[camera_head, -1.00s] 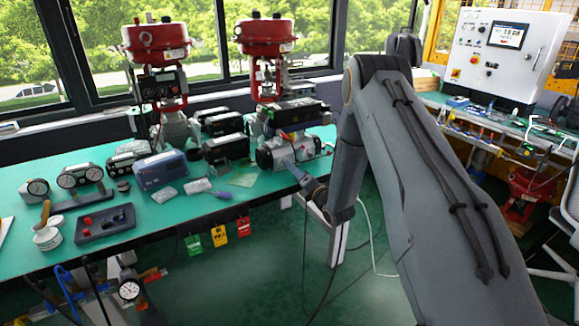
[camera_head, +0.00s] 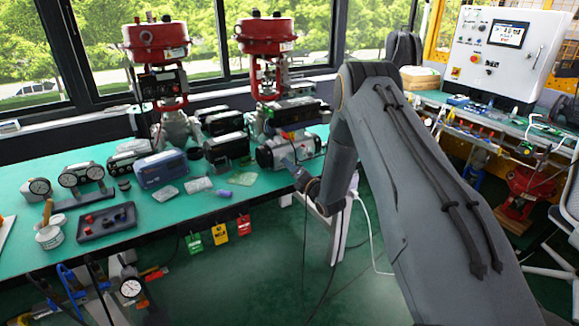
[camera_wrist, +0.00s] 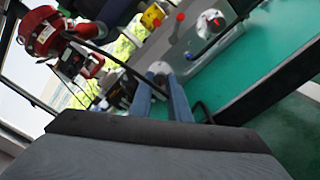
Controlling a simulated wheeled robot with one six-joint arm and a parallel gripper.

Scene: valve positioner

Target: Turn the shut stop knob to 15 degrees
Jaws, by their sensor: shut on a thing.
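The valve positioner assembly (camera_head: 268,158), a grey metal body with dark boxes on top, stands on the green bench under the right red actuator. In the wrist view my gripper's two blue-grey fingers (camera_wrist: 160,84) point away from me and close around a small pale round part (camera_wrist: 160,68), which looks like the stop knob. Its markings and angle are too small to read. The fingers hide part of it.
Two red actuators (camera_head: 156,37) (camera_head: 265,36) rise behind. Gauges (camera_head: 81,175), a blue-grey box (camera_head: 161,169) and a dark tray (camera_head: 98,222) lie left on the bench. Coloured tags (camera_head: 219,234) hang from its front edge. Floor in front is mostly clear.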

